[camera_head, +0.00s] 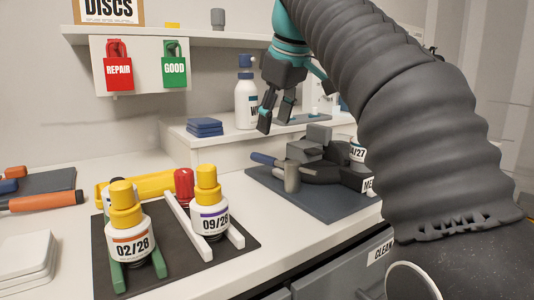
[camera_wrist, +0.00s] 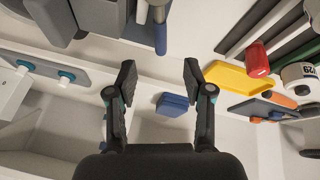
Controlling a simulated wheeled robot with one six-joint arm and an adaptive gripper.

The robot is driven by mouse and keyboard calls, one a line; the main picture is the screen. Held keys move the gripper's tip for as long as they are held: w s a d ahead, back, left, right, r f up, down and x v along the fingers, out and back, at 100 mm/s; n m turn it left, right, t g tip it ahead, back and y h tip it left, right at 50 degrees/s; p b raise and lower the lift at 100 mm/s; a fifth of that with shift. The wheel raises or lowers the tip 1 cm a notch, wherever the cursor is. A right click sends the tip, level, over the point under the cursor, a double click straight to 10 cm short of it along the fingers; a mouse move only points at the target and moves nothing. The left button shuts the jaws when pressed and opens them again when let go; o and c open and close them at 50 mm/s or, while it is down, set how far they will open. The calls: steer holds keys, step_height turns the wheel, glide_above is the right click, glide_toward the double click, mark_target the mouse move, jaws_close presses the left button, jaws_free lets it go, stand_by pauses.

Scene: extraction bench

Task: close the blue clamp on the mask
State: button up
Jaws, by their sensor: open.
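The dark grey mask (camera_head: 330,168) lies on a blue-grey mat at the right of the bench in the head view. The blue clamp (camera_head: 266,160) is a blue-ended lever sticking out from the mask's left side, near a grey cylinder. In the wrist view the blue lever end (camera_wrist: 160,38) shows at the top, beyond the fingertips, with the mask's grey parts cut off by the edge. My gripper (camera_head: 277,118) is open and empty, above and behind the mask in the head view. Its two fingers stand wide apart in the wrist view (camera_wrist: 160,76). Nothing touches the clamp.
Blue stacked pads (camera_head: 204,127) and a white pump bottle (camera_head: 246,104) stand on the raised ledge. Yellow-capped bottles (camera_head: 130,246) stand in holders on a dark mat at the left. A red cylinder (camera_head: 184,186) and yellow tray (camera_head: 160,185) are behind them.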

mark_target(266, 155)
steer(key=x, duration=0.9)
steer(key=shift+a+f, duration=0.1)
steer(key=shift+f, duration=0.1)
jaws_close()
